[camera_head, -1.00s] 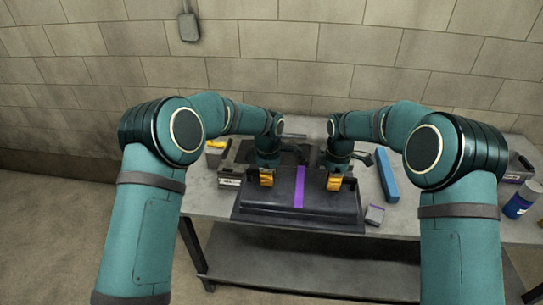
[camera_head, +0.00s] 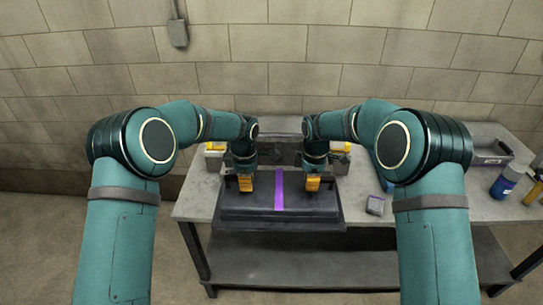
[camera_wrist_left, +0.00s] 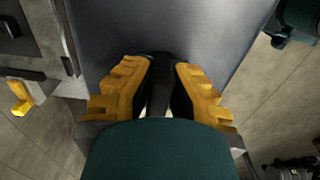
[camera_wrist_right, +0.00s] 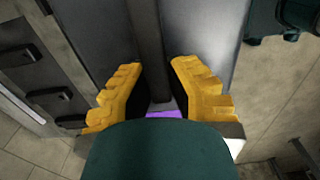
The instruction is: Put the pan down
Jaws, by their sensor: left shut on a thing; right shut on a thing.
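The pan (camera_head: 255,207) is a dark, wide, shallow thing with a purple stripe (camera_head: 279,190) down its middle. It is at the table's front edge in the head view; whether it touches the top I cannot tell. My left gripper (camera_head: 246,186) is shut on its left part and my right gripper (camera_head: 313,186) on its right part. In the left wrist view the yellow fingers (camera_wrist_left: 160,85) flank a dark bar, with the pan's grey surface (camera_wrist_left: 120,25) beyond. In the right wrist view the fingers (camera_wrist_right: 158,85) stand beside a similar bar, near a purple patch (camera_wrist_right: 163,114).
The table (camera_head: 440,200) has bare room on the right. A blue bottle (camera_head: 505,183) and a grey tray (camera_head: 490,153) are further right. Dark parts with yellow pieces (camera_head: 214,147) stand behind the pan. A wall closes the back.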

